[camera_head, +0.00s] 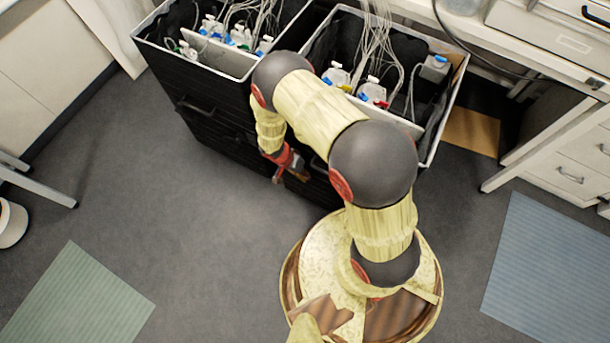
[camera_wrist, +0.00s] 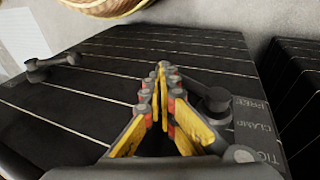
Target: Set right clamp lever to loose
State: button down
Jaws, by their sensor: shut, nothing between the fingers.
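My gripper (camera_wrist: 162,68) has its yellow fingers drawn together at the tips, with nothing between them, just over a dark panel with thin white lines (camera_wrist: 110,60). A dark lever with a rounded knob (camera_wrist: 217,98) is close to the right of the fingers in the wrist view. Grey label plates (camera_wrist: 252,112) beside it read "FREE" and "CLAMP", with a partly cut-off word below. The fingers hide part of the lever, so I cannot tell contact or its exact setting. In the head view my gripper (camera_head: 289,172) is low, by the front of the black cabinet (camera_head: 215,130).
Another dark handle with rounded ends (camera_wrist: 52,66) is at the left of the panel. A desk frame (camera_head: 535,145) stands at right. The grey floor (camera_head: 190,230) at left is mostly clear.

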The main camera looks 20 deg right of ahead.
jog(key=shift+r, duration=0.1)
dwell(0.3)
jog(key=v, duration=1.2)
dwell(0.3)
